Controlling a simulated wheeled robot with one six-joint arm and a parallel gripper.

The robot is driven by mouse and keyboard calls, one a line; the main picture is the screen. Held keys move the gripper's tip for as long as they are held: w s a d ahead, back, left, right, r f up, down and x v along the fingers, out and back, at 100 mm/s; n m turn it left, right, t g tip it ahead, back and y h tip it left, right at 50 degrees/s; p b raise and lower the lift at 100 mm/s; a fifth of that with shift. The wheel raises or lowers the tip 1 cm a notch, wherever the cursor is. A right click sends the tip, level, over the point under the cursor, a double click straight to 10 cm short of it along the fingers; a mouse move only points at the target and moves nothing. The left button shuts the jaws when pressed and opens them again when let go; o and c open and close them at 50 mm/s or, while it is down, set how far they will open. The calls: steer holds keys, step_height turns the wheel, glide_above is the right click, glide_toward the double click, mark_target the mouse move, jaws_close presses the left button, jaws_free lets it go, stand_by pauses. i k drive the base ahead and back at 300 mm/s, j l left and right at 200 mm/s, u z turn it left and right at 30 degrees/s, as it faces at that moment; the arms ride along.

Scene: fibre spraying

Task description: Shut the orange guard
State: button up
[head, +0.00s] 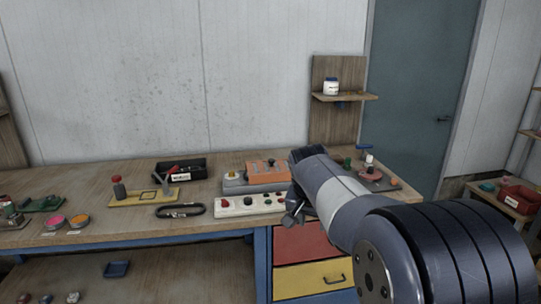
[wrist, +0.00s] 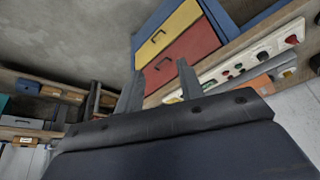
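The orange guard (head: 268,173) is a blocky orange cover on a low grey machine (head: 236,186) on the workbench. I cannot tell clearly whether it stands raised or lowered. In the wrist view a part of the orange guard (wrist: 262,84) shows at the right, partly hidden behind my gripper's body. My gripper (wrist: 160,66) has its two fingers apart with nothing between them. In the head view my gripper (head: 293,212) is at the bench's front edge, to the right of and nearer than the guard, with my arm hiding what lies behind it.
A white control strip (head: 248,206) with knobs lies in front of the machine. A black belt loop (head: 180,211), a black bin (head: 181,168) and a yellow board (head: 143,197) are to its left. Red (head: 300,243) and yellow (head: 312,277) drawers are below the bench.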

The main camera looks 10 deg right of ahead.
mark_target(285, 175)
steer(key=i+j+z, duration=0.1)
steer(key=i, duration=0.4)
steer(key=i+j+z, duration=0.1)
steer(key=i+j, duration=0.2)
steer(key=i, duration=0.2)
steer(key=i+j+z, duration=0.15)
steer(key=i, duration=0.3)
steer(key=i+j+z, duration=0.1)
steer(key=i+j, duration=0.35)
steer(key=i, duration=0.05)
